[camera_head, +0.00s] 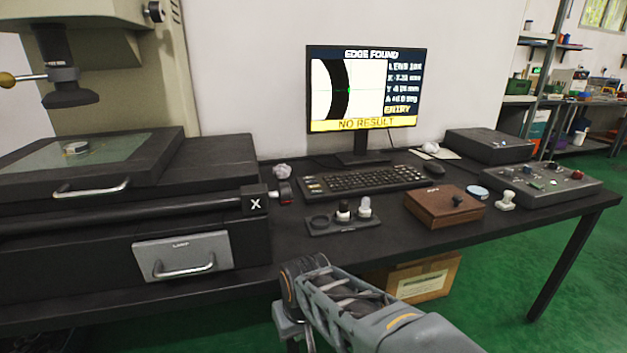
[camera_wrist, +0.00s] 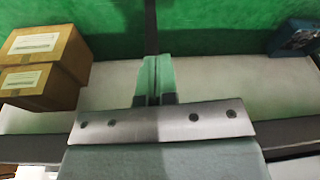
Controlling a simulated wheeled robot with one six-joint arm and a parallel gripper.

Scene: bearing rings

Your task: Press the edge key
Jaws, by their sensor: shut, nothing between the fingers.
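The control panel (camera_head: 540,184) with several small knobs and coloured buttons lies on the right end of the bench. A black keyboard (camera_head: 365,182) lies in front of the monitor (camera_head: 366,90), which reads "EDGE FOUND" and, on a yellow band, "NO RESULT". I cannot tell which key is the edge key; labels are too small to read. My gripper (camera_wrist: 153,66) is shut and empty in the wrist view, pointing down towards a pale surface and the green floor. In the head view my arm is in front of the bench, and the fingertips are hidden.
The measuring machine (camera_head: 130,170) fills the left of the bench. Cardboard boxes (camera_wrist: 45,65) are below the bench.

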